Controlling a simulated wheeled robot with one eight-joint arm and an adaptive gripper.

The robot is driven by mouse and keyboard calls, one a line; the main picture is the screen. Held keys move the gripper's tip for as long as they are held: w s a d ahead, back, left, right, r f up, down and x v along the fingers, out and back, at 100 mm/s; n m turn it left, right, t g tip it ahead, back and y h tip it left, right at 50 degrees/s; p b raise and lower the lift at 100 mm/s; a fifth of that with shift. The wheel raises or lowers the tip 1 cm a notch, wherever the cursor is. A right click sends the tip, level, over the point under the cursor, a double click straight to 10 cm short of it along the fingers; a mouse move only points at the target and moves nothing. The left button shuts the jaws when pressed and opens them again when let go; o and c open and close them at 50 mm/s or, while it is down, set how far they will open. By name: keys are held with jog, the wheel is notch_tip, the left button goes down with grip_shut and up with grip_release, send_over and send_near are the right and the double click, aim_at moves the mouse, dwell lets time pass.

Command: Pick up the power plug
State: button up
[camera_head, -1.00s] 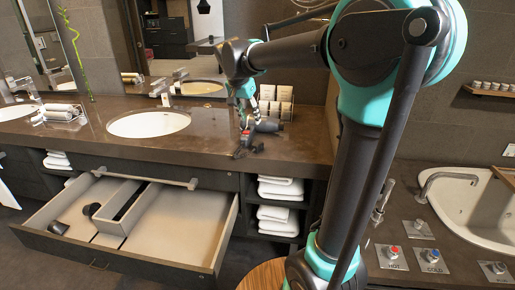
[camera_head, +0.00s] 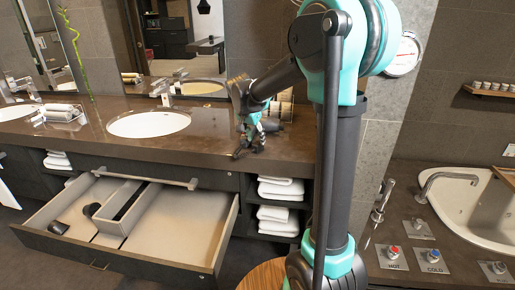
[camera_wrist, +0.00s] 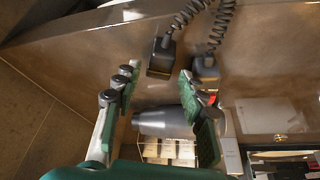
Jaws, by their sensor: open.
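The power plug (camera_wrist: 162,57) is a dark block on a coiled black cord in the wrist view. It lies just beyond and between my fingertips. A second dark block with a coil (camera_wrist: 205,68) shows to its right; I cannot tell whether it is a reflection in the glossy counter. My gripper (camera_wrist: 155,80) is open, with one finger at left and one at right and nothing held between the tips. In the head view my gripper (camera_head: 240,152) is low over the front edge of the counter. The plug is not clear there.
A grey cylindrical body, perhaps a hair dryer (camera_wrist: 165,121), lies near my fingers. A box of rolled items (camera_head: 285,95) stands behind on the counter (camera_head: 205,150). An open drawer (camera_head: 180,228) juts out below left. The sink (camera_head: 148,124) is at left.

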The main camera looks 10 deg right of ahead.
aim_at(257, 143)
jog(key=x, duration=0.4)
jog(key=shift+f, duration=0.2)
grip_shut()
